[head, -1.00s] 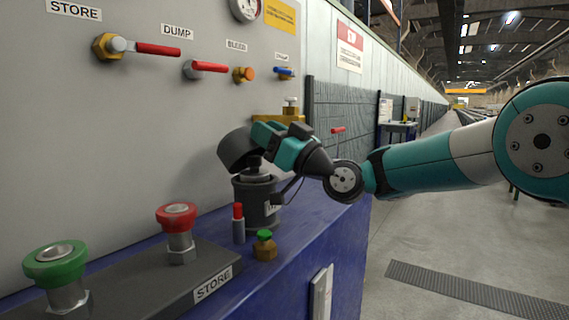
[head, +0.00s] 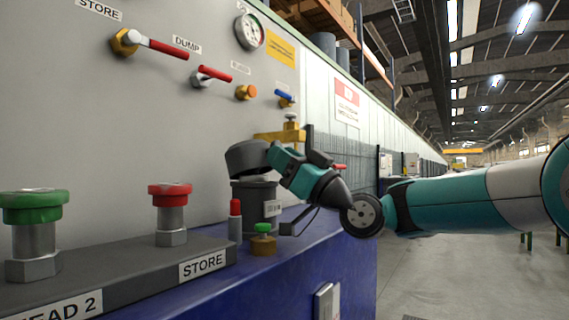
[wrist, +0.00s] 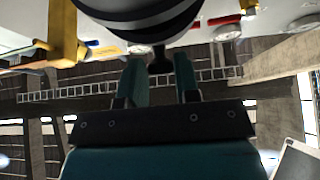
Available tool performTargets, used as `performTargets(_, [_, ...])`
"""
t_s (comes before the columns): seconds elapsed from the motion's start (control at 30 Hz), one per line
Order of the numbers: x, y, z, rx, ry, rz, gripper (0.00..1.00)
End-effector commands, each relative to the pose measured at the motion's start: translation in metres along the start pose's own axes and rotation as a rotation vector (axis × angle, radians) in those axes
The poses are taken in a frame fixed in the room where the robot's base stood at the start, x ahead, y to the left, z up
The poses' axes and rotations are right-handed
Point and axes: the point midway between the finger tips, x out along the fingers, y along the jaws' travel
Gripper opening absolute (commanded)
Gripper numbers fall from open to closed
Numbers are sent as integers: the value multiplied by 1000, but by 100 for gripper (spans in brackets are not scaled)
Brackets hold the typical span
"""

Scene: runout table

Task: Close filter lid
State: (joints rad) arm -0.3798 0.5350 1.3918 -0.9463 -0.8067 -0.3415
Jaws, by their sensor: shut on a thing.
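The filter is a dark grey cylinder (head: 256,200) with a pale label, standing on the blue bench top. Its dark grey lid (head: 245,156) is over the body's top, almost level and slightly tilted; whether it touches the rim all round I cannot tell. My gripper (head: 271,152) reaches the lid from the right. In the wrist view the lid fills the top middle (wrist: 140,12), and my gripper's teal fingers (wrist: 160,68) are shut on the lid's small dark tab (wrist: 160,62). The filter body is not clearly seen there.
A red-capped cylinder (head: 235,218) and a brass fitting with a green top (head: 263,238) stand close in front of the filter. Red (head: 171,210) and green (head: 34,225) knobs stand at left. A panel with valves (head: 207,76) rises behind. The aisle at right is clear.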

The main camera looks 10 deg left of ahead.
Motion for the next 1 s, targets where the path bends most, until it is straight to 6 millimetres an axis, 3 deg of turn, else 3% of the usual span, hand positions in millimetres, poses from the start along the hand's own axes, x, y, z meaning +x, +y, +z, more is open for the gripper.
performTargets(0.03, [-2,-2,12,11,-25,-3,0])
performTargets(0.37, [-2,-2,12,10,-26,-3,0])
performTargets(0.4, [-2,-2,12,10,-25,-3,36])
performTargets(0.5, [-2,-2,11,9,-25,-2,55])
performTargets(1.0, [-3,2,9,3,-23,5,55])
